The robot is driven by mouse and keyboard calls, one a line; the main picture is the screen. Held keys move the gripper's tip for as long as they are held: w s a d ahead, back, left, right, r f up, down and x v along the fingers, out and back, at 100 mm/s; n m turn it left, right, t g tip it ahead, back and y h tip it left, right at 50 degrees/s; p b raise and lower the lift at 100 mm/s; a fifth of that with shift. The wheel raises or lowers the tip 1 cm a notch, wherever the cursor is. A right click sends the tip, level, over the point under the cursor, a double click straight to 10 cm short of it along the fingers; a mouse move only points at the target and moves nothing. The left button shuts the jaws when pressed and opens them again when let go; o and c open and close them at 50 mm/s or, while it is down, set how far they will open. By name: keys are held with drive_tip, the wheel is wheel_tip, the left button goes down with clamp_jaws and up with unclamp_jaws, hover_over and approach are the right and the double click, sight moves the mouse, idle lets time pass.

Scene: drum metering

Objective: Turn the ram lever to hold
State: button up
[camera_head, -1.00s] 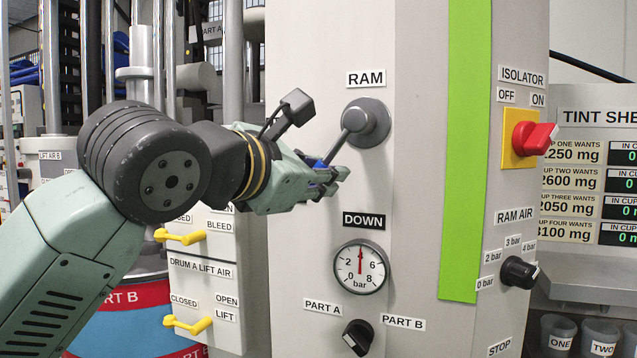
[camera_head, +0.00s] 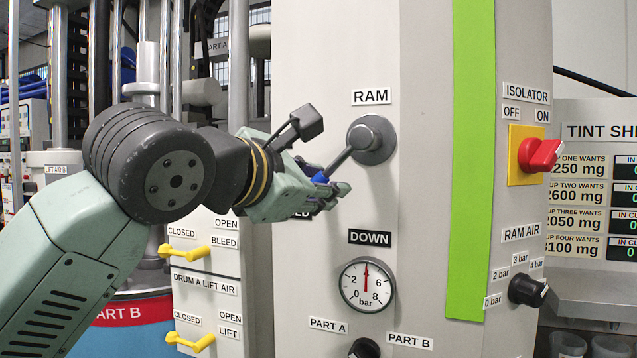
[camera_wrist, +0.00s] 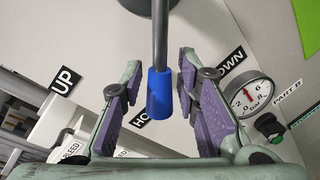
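The ram lever has a round grey hub (camera_head: 371,140) on the front panel under the RAM label (camera_head: 371,97). Its grey rod slants down and left to a blue end (camera_head: 319,178). In the wrist view the blue end (camera_wrist: 160,93) hangs between my fingers, with a gap showing on each side. My gripper (camera_head: 330,195) is open around the lever's end and hides part of it in the head view. The HOLD label (camera_wrist: 139,121) lies behind the blue end, partly covered. The UP label (camera_wrist: 66,80) is left of the lever and the DOWN label (camera_wrist: 226,68) right.
A pressure gauge (camera_head: 367,285) sits below DOWN (camera_head: 370,238), with a black selector knob (camera_head: 364,348) under it. Yellow valve handles (camera_head: 186,252) are below my arm. The red isolator switch (camera_head: 540,154) and ram air knob (camera_head: 527,291) are on the right face.

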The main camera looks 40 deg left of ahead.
drive_tip(key=o, duration=0.3)
drive_tip(key=s+r, duration=0.1)
drive_tip(key=s, duration=0.6)
drive_tip(key=shift+s+d, duration=0.2)
drive_tip(key=shift+d, duration=0.2)
